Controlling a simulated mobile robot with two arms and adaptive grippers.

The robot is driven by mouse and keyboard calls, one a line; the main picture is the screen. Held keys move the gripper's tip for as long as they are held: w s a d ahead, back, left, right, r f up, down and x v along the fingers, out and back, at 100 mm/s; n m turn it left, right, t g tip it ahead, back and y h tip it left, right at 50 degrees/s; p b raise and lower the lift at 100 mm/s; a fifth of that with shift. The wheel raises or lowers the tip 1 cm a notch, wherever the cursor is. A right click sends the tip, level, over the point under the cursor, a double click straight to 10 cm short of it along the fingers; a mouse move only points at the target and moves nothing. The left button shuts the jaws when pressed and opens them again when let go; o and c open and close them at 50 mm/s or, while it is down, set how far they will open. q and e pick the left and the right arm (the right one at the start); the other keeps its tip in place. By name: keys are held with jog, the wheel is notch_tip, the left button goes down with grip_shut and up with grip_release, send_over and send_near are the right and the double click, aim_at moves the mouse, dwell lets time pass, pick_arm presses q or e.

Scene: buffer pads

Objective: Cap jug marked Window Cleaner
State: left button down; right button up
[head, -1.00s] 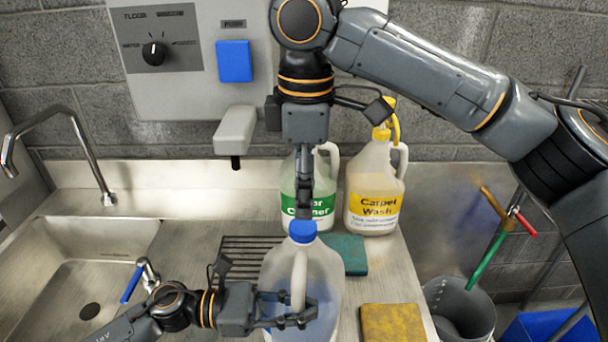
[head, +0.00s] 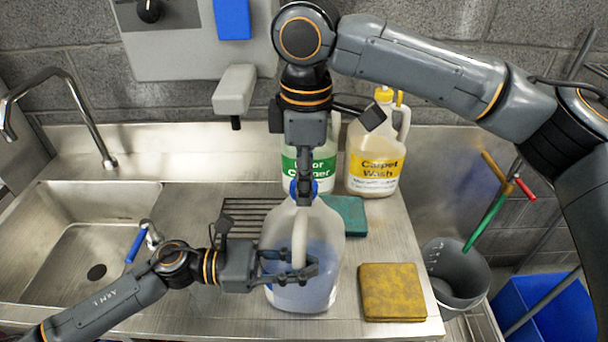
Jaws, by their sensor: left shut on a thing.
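A translucent jug (head: 328,228) with blue liquid stands at the counter's front; no label shows on the side I see. My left gripper (head: 300,268) is shut on the jug, its fingers at the handle and lower body. A blue cap (head: 315,187) is at the top of the jug's neck. My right gripper (head: 304,196) points straight down at the cap, its fingers overlapping it and hiding its middle. Whether these fingers grip the cap, and whether the cap is seated, I cannot tell.
Behind stand a green-labelled jug (head: 322,168) and a yellow-capped Carpet Wash jug (head: 374,165). A teal pad (head: 346,213) and a yellow sponge (head: 392,292) lie to the right. A sink (head: 75,250) is left, a grey bucket (head: 455,275) right, beyond the counter edge.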

pick_arm(q)
jog(key=shift+f, duration=0.1)
pick_arm(e)
jog(key=c, duration=0.3)
jog(key=o, duration=1.3)
jog(key=shift+o, duration=0.2)
notch_tip(320, 180, up, 12)
jog(key=shift+s+d, duration=0.1)
pick_arm(q)
jog(key=c, duration=1.1)
grip_release()
jog(key=shift+c, duration=0.2)
